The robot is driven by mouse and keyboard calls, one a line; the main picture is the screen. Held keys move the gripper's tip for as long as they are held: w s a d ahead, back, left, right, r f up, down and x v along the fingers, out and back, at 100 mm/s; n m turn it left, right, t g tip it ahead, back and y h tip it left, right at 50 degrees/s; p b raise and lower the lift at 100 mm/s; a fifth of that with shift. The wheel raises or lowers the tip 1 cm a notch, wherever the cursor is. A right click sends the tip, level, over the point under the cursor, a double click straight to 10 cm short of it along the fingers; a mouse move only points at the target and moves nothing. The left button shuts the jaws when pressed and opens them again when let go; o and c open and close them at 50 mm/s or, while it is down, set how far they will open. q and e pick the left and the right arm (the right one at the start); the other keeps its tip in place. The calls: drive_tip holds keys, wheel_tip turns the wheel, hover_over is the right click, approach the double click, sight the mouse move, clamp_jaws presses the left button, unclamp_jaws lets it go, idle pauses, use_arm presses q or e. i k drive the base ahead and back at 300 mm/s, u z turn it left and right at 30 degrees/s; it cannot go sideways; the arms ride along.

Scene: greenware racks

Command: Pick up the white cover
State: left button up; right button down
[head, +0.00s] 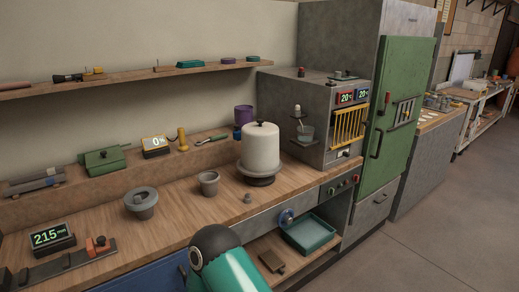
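The white cover (261,152) is a tall, rounded dome with a black knob on top. It stands upright on a dark round base (256,179) on the wooden workbench, left of the grey box with the yellow grille. What is under the cover is hidden. A teal and black link of one of my arms shows at the bottom centre, in front of the bench and apart from the cover. Neither of my grippers can be made out in the head view.
Bare bench lies in front.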

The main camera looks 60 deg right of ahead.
sight(261, 138)
drive_tip(key=z, duration=1.15)
drive_tip(key=k, duration=0.1)
drive_tip(key=u, duration=1.55)
drive_tip(key=i, duration=0.1)
drive_tip(key=z, duration=3.1)
drive_tip(key=i, duration=0.45)
drive_tip(key=u, duration=1)
